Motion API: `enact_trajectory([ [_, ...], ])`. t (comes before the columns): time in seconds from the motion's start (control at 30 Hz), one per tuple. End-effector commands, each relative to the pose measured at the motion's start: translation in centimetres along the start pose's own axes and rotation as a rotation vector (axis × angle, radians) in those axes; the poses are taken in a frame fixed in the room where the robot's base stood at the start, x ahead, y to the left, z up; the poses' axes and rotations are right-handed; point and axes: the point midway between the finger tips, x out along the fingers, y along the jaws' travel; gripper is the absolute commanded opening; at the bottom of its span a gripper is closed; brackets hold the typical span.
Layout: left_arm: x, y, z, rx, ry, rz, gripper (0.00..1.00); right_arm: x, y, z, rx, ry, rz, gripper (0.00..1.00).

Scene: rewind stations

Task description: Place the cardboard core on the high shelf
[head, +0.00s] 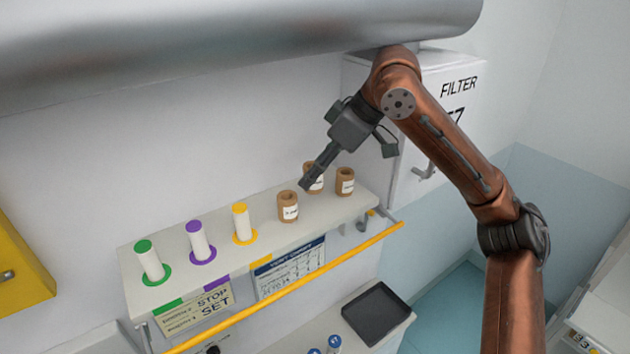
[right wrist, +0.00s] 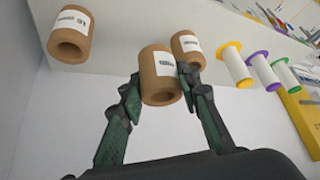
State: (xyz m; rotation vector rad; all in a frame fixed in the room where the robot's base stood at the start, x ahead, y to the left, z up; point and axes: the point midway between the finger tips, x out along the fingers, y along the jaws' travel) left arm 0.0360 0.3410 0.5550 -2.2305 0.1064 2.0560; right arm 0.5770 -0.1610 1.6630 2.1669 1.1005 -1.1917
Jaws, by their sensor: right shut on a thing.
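The high shelf (head: 265,237) is a pale ledge on the wall. The cardboard core (head: 317,185) is a short brown tube with a white label, near the back of the shelf's right part. My right gripper (head: 306,183) is shut on it from above and partly hides it. In the right wrist view the core (right wrist: 160,88) sits upright between both fingers. Whether its base touches the shelf cannot be told. Two similar cores stand apart on the shelf, one nearer the spools (head: 287,208) and one at the right (head: 345,183). My left gripper is not in view.
Green (head: 150,262), purple (head: 199,243) and yellow (head: 241,224) spools stand on the shelf's left part. A yellow rail (head: 300,281) runs along its front. A white filter box (head: 440,110) is at the right. A dark tray (head: 376,313) lies below. A grey cylinder (head: 200,45) crosses the top.

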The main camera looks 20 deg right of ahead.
Motion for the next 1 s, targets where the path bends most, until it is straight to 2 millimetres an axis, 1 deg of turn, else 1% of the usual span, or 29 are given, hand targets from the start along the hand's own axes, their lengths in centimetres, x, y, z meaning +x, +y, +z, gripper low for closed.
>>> enact_trajectory([
  [0.03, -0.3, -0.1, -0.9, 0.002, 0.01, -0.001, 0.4, 0.4, 0.6, 0.2, 0.002, 0.001, 0.001, 0.12],
  [0.1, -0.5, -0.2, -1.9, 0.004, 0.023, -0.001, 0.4, 1.1, 1.0, 0.4, 0.0, 0.001, 0.001, 0.12],
  [0.23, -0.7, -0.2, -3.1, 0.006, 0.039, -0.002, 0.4, 1.8, 1.5, 0.6, -0.001, 0.002, 0.0, 0.12],
  [0.33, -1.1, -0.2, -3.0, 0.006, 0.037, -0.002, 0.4, 2.7, 2.3, 0.9, 0.0, 0.0, 0.0, 0.12],
  [0.4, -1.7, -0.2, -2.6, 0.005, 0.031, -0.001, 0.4, 3.6, 2.3, 1.6, -0.003, -0.002, 0.0, 0.12],
  [0.53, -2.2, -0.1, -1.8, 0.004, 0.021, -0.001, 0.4, 4.8, 2.2, 2.3, -0.003, 0.001, 0.0, 0.12],
  [0.7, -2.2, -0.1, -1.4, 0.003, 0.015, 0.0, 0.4, 5.2, 2.2, 2.5, -0.003, 0.003, 0.0, 0.12],
  [0.93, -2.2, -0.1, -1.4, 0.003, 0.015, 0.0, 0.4, 5.5, 2.2, 2.6, -0.003, 0.002, -0.001, 0.12],
  [0.97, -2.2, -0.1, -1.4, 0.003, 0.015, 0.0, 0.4, 5.4, 2.2, 2.6, -0.003, 0.002, 0.0, 0.32],
  [1.0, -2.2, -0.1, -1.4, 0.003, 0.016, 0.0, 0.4, 5.4, 2.2, 2.6, -0.003, 0.002, 0.0, 0.35],
])
